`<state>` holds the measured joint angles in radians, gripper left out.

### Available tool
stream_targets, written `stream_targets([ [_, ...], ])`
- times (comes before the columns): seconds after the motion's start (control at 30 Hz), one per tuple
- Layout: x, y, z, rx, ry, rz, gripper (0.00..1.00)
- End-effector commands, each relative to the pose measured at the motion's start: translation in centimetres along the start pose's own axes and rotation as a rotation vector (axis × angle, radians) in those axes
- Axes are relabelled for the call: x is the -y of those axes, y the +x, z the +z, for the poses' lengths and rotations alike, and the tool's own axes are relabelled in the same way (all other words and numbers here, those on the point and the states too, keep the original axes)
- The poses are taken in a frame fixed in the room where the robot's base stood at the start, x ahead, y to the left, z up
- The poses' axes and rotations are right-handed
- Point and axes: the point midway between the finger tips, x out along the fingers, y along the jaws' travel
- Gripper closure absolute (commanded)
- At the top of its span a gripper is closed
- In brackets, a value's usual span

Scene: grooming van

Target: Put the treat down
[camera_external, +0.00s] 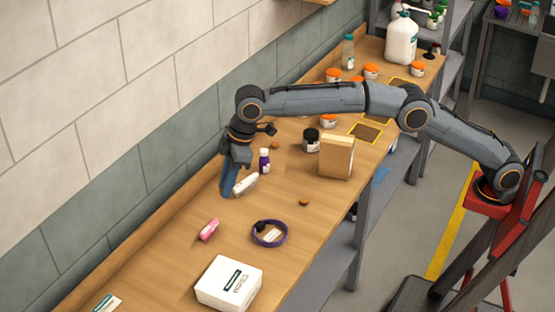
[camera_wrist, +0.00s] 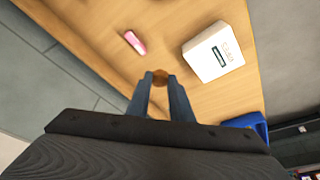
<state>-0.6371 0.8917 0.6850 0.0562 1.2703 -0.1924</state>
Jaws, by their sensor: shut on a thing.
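My gripper (camera_external: 229,184) hangs fingers down above the left part of the wooden bench, near the wall. The treat in my gripper cannot be made out in the external view. I cannot tell exactly how high it is above the bench. Two other small brown pieces lie loose on the bench, one in the middle (camera_external: 304,202) and one farther back (camera_external: 275,145).
A white tube (camera_external: 245,184) and a purple bottle (camera_external: 264,161) are close to my gripper. A pink item (camera_external: 209,229), a purple collar (camera_external: 269,240) and a white box (camera_external: 229,283) are nearer the camera. A cardboard box (camera_external: 337,157) and dark jar (camera_external: 311,140) stand right. Bare wood lies between.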

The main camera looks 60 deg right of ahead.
Motion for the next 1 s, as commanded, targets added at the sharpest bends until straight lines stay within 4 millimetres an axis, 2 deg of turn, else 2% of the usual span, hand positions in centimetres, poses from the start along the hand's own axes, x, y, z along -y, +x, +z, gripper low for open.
stream_targets([
  [0.03, 2.4, 0.5, -0.8, -0.001, -0.002, -0.001, 1.0],
  [0.2, 7.0, 1.2, -2.2, -0.002, 0.012, 0.004, 1.0],
  [0.5, 12.5, 2.0, -3.2, -0.001, 0.026, 0.008, 1.0],
  [0.73, 15.0, 2.3, -3.5, 0.0, 0.033, 0.01, 1.0],
  [1.0, 14.7, 4.0, -2.9, 0.002, 0.034, 0.01, 1.0],
])
